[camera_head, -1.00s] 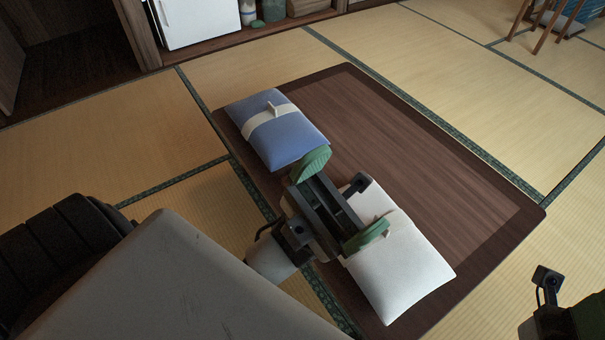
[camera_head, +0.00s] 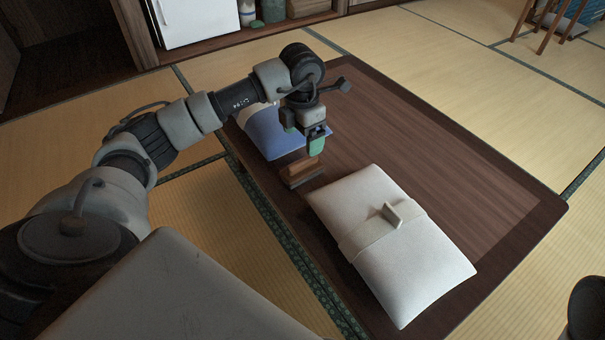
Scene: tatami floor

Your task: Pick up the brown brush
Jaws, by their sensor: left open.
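My left gripper (camera_head: 310,138) hangs just above the brush, pointing down. Its green-padded jaws are open and hold nothing; the near pad shows just above the brush's top. I cannot tell whether it touches the brush. My right gripper does not show; only a dark part of my right arm is at the bottom right edge.
The white cushion (camera_head: 376,276) with its band and upright tab lies close on the near side of the brush. The right of the table is clear.

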